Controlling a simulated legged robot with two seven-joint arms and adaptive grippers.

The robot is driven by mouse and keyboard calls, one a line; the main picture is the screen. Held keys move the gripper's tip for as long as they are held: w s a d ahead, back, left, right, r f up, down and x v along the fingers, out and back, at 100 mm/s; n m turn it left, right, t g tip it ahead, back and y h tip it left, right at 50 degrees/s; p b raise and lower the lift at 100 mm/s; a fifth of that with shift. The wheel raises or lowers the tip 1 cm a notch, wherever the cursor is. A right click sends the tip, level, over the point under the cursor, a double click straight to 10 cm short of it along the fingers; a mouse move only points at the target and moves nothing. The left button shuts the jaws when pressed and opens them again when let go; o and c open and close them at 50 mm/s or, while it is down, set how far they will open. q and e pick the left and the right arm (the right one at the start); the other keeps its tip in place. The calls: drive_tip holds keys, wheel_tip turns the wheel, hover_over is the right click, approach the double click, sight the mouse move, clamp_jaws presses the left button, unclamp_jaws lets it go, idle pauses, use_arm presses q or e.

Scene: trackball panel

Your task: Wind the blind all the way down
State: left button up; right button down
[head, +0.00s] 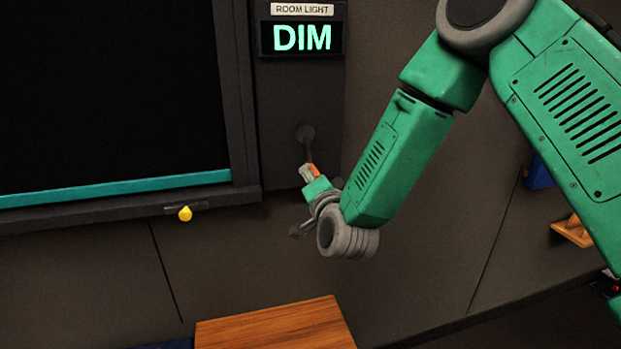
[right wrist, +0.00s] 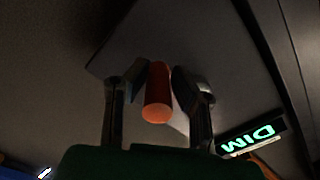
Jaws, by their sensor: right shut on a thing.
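The black blind (head: 110,95) hangs in a dark frame at the left of the head view. Its teal bottom bar (head: 120,187) sits low in the frame, close above the sill. The crank hub (head: 305,132) is on the wall right of the frame, and its arm points down. My right gripper (head: 310,172) is at the lower end of the crank. In the right wrist view it is shut on the orange crank handle (right wrist: 157,93), which stands between the two fingers. My left gripper is not in view.
A display (head: 302,38) labelled "ROOM LIGHT" reads "DIM" above the crank. A yellow knob (head: 185,213) sits under the sill. A wooden surface (head: 275,325) is at the bottom. A blue part (head: 538,173) and an orange bracket (head: 573,230) are at the right.

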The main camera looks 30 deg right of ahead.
drive_tip(key=shift+w+r, duration=0.15)
drive_tip(key=shift+r, duration=0.25)
drive_tip(key=c, duration=1.5)
unclamp_jaws()
drive_tip(key=shift+o, duration=0.7)
drive_tip(key=shift+f, duration=0.15)
drive_tip(key=v, duration=1.2)
drive_tip(key=shift+a, duration=0.1)
drive_tip(key=shift+c, duration=0.5)
